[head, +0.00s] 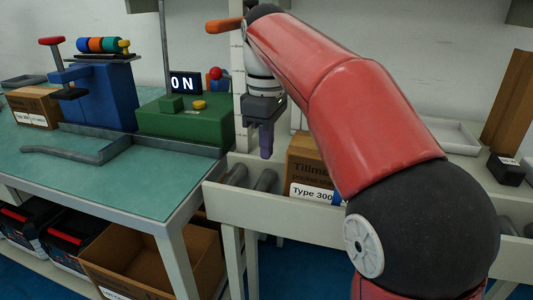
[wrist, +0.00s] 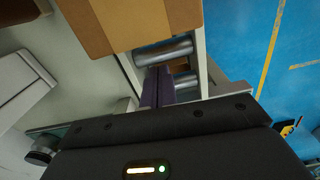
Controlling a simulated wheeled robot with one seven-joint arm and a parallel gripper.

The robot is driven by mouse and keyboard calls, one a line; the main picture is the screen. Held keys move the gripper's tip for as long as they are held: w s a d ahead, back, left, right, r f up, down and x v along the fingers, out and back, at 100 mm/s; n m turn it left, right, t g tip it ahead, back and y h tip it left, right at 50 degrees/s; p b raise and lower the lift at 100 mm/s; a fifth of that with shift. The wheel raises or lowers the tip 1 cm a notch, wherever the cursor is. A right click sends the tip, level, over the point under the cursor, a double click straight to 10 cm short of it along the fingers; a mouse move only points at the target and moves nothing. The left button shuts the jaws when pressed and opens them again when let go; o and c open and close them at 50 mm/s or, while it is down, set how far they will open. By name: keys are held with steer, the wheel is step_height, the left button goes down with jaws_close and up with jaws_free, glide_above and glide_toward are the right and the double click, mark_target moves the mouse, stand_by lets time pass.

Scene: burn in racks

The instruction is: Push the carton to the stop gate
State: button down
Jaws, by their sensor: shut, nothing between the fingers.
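The carton (head: 305,160) is a brown box with a white "Type 300" label, standing upright on the roller conveyor; my red arm hides its right part. In the wrist view the carton (wrist: 140,18) fills the top middle. My gripper (head: 266,152) points down just left of the carton, over the rollers, its purple fingers shut and empty. In the wrist view the fingers (wrist: 156,88) are together, below the carton's near edge with a small gap showing. I cannot make out the stop gate; my arm covers much of the conveyor.
Conveyor rollers (head: 265,181) lie between pale side rails (head: 260,204). A teal bench (head: 100,180) on the left carries a green fixture with an "ON" display (head: 186,83) and a blue fixture (head: 100,95). An open box (head: 140,262) sits below. A grey tray (head: 452,136) lies behind, right.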

steer(key=shift+f, duration=0.5)
steer(key=shift+d, duration=0.1)
steer(key=d, duration=0.1)
steer(key=s+d, duration=0.1)
steer(key=shift+s+d, duration=0.1)
steer(key=shift+d, duration=0.25)
